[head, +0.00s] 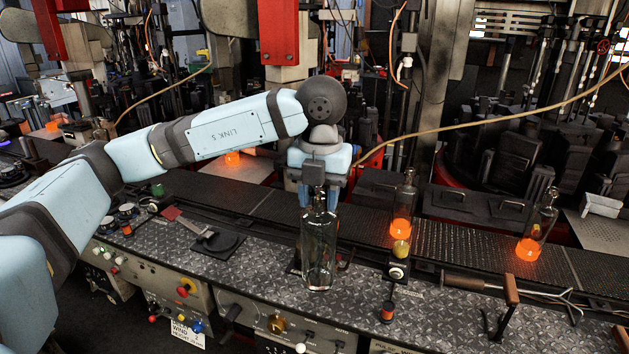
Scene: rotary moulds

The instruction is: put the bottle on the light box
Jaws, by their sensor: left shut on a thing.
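A clear glass bottle (319,250) is upright over the front diamond-plate ledge, near the middle of the head view. My left gripper (320,192) comes down from above and is shut on the bottle's neck, which the fingers partly hide. I cannot tell whether the bottle's base touches the ledge. I cannot make out a light box for certain. My right gripper is not in view.
Two bottles with glowing orange bases, one in the middle (402,212) and one at the right (535,232), stand on the dark conveyor (465,232). A black pad (226,245) with a tool lies left on the ledge (262,272). A wooden-handled tool (465,282) lies right. Machinery fills the back.

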